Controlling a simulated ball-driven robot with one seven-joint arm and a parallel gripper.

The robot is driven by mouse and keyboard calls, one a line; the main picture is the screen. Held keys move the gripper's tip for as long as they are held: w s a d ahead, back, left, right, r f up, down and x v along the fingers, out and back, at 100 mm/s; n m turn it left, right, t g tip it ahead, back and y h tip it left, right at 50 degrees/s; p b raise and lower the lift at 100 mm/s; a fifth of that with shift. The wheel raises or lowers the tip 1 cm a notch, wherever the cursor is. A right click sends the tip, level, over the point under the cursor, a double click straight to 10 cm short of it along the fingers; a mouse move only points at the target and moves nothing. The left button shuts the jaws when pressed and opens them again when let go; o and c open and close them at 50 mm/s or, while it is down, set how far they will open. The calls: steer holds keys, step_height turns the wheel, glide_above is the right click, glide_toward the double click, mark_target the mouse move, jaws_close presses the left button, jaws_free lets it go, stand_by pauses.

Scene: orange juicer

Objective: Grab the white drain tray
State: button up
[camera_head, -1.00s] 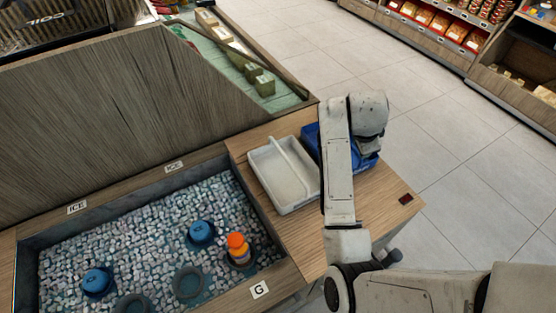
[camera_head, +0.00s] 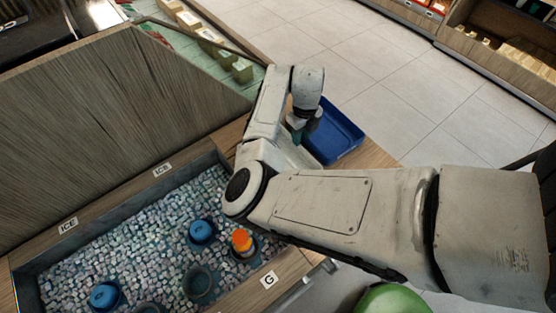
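The white drain tray (camera_head: 293,156) is mostly hidden behind my arm. Only a pale strip of it shows between two arm links, on the wooden counter just left of the blue tray. My gripper (camera_head: 299,133) points down at the left edge of the blue tray, close to the white tray's right side. It is small and dark here, and its fingertips are not clear. I cannot tell whether it is open or touches the white tray.
The blue tray (camera_head: 335,132) sits at the counter's far right. The ice bin (camera_head: 150,235) at left holds blue-lidded containers (camera_head: 202,231) and an orange-topped bottle (camera_head: 242,242). A wooden partition (camera_head: 120,100) stands behind it. A green rounded object (camera_head: 392,299) is at the bottom.

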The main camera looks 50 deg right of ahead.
mark_target(299, 152)
steer(key=shift+w+a+f+p, duration=0.1)
steer(key=shift+f+p, duration=0.3)
steer(key=shift+f, duration=2.45)
steer(key=shift+c, duration=0.5)
jaws_close()
